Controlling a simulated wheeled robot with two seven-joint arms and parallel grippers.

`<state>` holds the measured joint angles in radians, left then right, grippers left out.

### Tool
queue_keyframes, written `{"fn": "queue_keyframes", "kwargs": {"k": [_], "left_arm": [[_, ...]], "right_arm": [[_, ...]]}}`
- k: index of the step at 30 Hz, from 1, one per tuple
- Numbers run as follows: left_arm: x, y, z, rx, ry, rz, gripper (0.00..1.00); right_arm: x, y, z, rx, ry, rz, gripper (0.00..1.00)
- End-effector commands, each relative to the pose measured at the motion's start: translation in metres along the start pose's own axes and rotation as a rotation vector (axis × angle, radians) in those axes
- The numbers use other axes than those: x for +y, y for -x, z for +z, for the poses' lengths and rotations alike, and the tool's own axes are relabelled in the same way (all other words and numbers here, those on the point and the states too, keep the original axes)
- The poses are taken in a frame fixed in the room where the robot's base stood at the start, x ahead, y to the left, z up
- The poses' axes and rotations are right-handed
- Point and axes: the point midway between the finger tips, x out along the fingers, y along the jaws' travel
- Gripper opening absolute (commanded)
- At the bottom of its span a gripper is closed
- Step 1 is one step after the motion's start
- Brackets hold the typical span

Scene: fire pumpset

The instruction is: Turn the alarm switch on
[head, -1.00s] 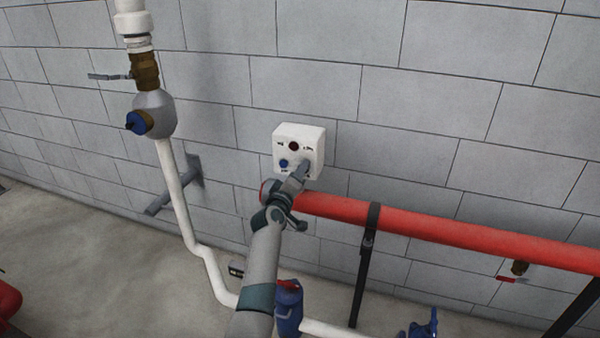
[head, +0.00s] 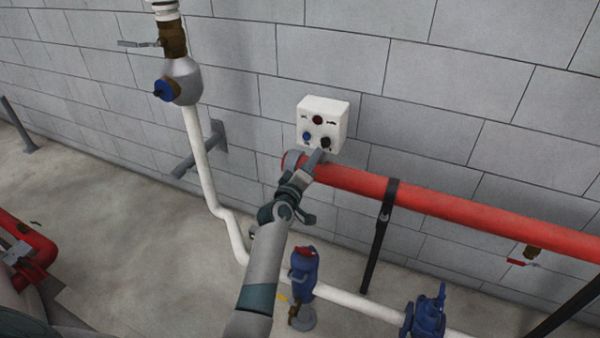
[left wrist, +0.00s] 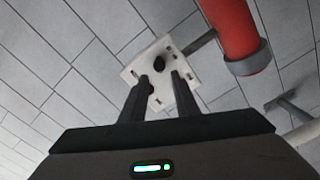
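The alarm switch box (head: 339,118) is a white box on the grey block wall, in the middle of the head view. Its face has a dark red round part (head: 317,120) on top, a blue knob (head: 308,136) at lower left and a black knob (head: 325,143) at lower right. My left gripper (head: 317,157) is just below and in front of the box. In the left wrist view the gripper's two fingers (left wrist: 158,82) are apart with nothing between them. The box (left wrist: 178,69) and a black knob (left wrist: 159,59) show beyond the tips. My right gripper is not in view.
A red pipe (head: 440,204) runs along the wall, its end close to my left gripper. A white pipe (head: 203,165) with a blue-handled valve (head: 182,84) stands at left. Blue fittings (head: 303,272) sit below. Floor (head: 120,220) at left is mostly open.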

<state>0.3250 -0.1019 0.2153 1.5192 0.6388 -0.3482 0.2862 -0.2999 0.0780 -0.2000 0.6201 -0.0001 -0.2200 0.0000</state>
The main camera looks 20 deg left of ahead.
Motion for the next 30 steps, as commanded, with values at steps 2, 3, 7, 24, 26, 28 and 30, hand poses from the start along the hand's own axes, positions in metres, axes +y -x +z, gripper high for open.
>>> {"fn": "queue_keyframes", "kwargs": {"k": [2, 3, 7, 24, 26, 28, 30], "left_arm": [[0.002, 0.016, -0.001, -0.001, -0.001, -0.002, 0.28], [0.002, 0.023, -0.002, -0.001, -0.001, -0.001, 0.28], [0.002, 0.046, -0.001, 0.0, -0.002, -0.002, 0.28], [0.0, 0.091, 0.0, 0.0, 0.001, 0.001, 0.28], [0.0, 0.091, 0.0, 0.0, 0.001, 0.001, 0.28], [0.0, 0.091, 0.0, 0.0, 0.0, 0.0, 0.28], [0.0, 0.091, 0.0, 0.0, 0.0, 0.0, 0.28]], "right_arm": [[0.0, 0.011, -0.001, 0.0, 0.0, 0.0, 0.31], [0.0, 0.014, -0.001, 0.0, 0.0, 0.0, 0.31], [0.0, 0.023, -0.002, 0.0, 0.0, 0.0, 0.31], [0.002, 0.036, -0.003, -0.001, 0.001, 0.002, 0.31], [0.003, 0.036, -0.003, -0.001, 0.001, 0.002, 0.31], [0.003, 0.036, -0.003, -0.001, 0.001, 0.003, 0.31], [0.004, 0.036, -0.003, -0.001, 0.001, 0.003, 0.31]]}}
